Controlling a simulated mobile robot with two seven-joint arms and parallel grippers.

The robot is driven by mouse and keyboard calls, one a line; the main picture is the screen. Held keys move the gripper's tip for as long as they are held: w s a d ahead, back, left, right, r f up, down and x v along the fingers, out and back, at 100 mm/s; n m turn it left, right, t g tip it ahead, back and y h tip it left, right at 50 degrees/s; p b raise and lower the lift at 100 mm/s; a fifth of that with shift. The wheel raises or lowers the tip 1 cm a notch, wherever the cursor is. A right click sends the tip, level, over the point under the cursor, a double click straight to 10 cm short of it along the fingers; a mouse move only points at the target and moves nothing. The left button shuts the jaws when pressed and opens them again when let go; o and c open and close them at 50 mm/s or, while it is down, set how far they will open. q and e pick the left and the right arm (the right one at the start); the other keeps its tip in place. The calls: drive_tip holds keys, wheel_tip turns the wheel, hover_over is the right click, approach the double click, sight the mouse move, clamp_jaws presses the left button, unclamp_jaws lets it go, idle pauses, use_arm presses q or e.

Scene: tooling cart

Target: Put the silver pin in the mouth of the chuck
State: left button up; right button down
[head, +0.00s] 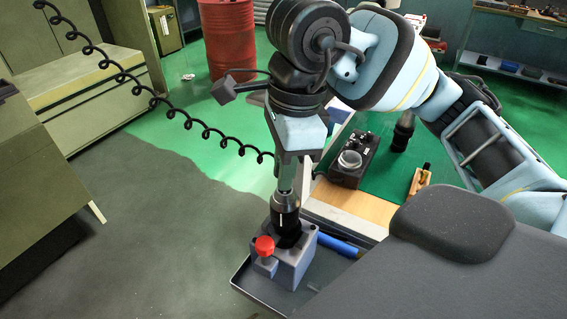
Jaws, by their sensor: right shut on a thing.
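My right gripper (289,158) points straight down and is shut on the silver pin (286,178). The pin is upright, with its upper part hidden between the fingers. Below it stands the black chuck (285,216), upright in a grey block (296,262) with a red knob (264,245). The pin's lower end meets the top of the chuck in this view. I cannot tell whether it is inside the mouth or just above it. My left gripper is not in view.
The grey block stands on a dark tray (262,291) at the cart's corner, beside a blue rod (338,245). Behind are a black box with a round dial (348,165), a dark tapered tool (403,132) and a small wooden piece (419,181). A black coiled cable (186,118) hangs at left.

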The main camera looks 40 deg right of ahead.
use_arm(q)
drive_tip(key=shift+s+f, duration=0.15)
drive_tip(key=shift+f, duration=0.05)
use_arm(e)
drive_tip(key=shift+f, duration=0.25)
idle(0.4)
drive_tip(key=c, duration=1.3)
unclamp_jaws()
drive_tip(key=shift+c, duration=0.2)
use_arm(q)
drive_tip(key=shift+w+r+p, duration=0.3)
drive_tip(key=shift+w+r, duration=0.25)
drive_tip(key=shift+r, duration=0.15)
use_arm(e)
wheel_tip(320, 180, up, 8)
drive_tip(key=shift+s+d, duration=0.2)
drive_tip(key=shift+d, duration=0.25)
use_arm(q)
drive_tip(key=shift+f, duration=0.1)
use_arm(e)
drive_tip(key=shift+f, duration=0.15)
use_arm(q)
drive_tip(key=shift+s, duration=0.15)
use_arm(e)
drive_tip(key=shift+a, duration=0.1)
